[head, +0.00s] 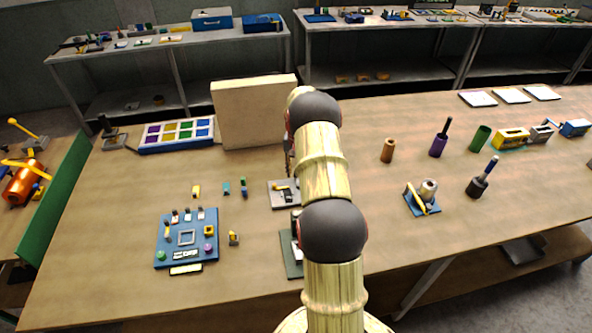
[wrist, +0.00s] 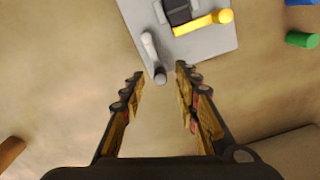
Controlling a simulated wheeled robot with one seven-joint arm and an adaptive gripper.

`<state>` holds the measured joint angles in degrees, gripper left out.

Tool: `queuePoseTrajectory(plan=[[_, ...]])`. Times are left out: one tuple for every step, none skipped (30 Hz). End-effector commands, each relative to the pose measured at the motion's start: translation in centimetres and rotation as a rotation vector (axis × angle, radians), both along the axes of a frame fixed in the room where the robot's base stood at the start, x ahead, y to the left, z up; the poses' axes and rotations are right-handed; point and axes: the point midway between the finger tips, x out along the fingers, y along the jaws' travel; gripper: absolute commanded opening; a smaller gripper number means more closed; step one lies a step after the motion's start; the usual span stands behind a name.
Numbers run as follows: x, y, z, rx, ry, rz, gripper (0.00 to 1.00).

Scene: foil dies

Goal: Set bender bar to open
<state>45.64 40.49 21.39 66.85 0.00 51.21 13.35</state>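A small bending device stands on a pale grey plate (head: 282,204) on the table, left of my arm. In the wrist view the plate (wrist: 200,48) bears a dark block (wrist: 178,12), a yellow bar with a round end (wrist: 205,22), and a pale grey lever with a dark tip (wrist: 153,55). I cannot tell for sure which of these is the bender bar. My gripper (wrist: 159,75) is open, its fingers on either side of the grey lever's dark tip, with gaps to both. In the head view my arm hides the gripper.
A blue panel (head: 175,247) with knobs and small loose parts lie to the left. A tall beige board (head: 252,112) stands behind. A green-based item (head: 291,262) is partly hidden by my arm. A green cylinder (wrist: 302,39) lies right of the plate.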

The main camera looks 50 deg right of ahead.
Motion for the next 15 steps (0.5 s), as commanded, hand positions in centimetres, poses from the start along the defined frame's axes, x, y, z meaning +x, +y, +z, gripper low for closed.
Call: queuePoseTrajectory(plan=[[0.0, 0.0, 0.0, 0.000, 0.000, 0.000, 0.31], [0.0, 0.0, 0.0, 0.000, 0.000, 0.000, 0.31], [0.0, 0.0, 0.2, 0.000, 0.000, 0.000, 0.31], [0.0, 0.0, 0.4, -0.001, -0.001, 0.000, 0.31], [0.0, 0.0, 0.6, -0.001, -0.001, 0.000, 0.31], [0.1, 0.0, 1.1, -0.002, -0.001, 0.000, 0.31], [0.1, -0.1, 1.5, -0.001, -0.002, 0.000, 0.31], [0.1, -0.1, 1.9, -0.002, -0.001, 0.000, 0.31], [0.1, -0.1, 2.7, -0.002, -0.002, 0.000, 0.31], [0.1, -0.1, 3.3, -0.003, -0.003, 0.000, 0.31], [0.1, -0.1, 3.9, -0.004, -0.003, 0.000, 0.31], [0.1, -0.1, 4.7, -0.002, -0.002, 0.000, 0.31], [0.1, -0.1, 5.4, -0.002, -0.002, 0.000, 0.31], [0.1, -0.1, 6.0, -0.003, -0.003, 0.000, 0.31], [0.1, -0.1, 6.8, -0.002, -0.002, 0.000, 0.31]])
